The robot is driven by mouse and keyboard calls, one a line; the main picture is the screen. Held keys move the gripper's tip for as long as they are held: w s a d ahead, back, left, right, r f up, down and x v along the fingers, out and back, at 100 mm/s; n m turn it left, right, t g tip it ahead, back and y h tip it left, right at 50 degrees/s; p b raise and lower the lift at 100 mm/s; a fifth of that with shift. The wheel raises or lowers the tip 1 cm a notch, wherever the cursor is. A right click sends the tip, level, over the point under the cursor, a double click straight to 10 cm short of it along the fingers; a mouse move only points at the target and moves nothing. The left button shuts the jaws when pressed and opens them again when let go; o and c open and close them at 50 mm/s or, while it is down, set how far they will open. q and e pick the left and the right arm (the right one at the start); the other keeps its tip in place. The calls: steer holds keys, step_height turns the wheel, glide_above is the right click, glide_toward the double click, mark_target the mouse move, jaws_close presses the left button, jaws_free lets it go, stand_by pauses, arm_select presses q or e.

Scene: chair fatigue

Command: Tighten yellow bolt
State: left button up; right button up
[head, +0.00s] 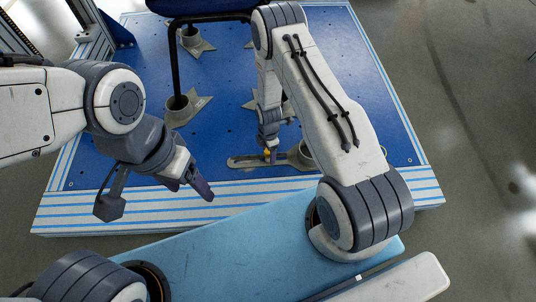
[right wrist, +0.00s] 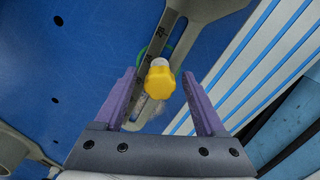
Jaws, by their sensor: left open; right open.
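The yellow bolt (right wrist: 159,82) stands on the slotted grey bracket (right wrist: 190,14) and lies between the two spread purple fingers of my right gripper (right wrist: 161,98) in the right wrist view. I see a gap on each side of the bolt's lobed head. In the head view the bolt (head: 267,153) is a small yellow spot, partly hidden by my right gripper (head: 268,150). The bracket (head: 245,161) lies on the blue platform there. My left gripper (head: 192,188) is open and empty, above the platform's front edge at the left.
The blue platform (head: 226,140) has a striped white-and-blue edge and several grey brackets. A black chair frame (head: 174,62) stands on it at the back. Grey floor (head: 455,110) is free at the right.

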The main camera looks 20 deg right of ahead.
steer(key=shift+r+n+p, duration=0.1)
steer(key=shift+n+p, duration=0.4)
steer(key=shift+n, duration=1.5)
jaws_close()
steer(key=shift+m+p, duration=0.3)
steer(key=shift+m, duration=0.5)
steer(key=m, duration=0.2)
steer(key=shift+m, duration=0.3)
jaws_free()
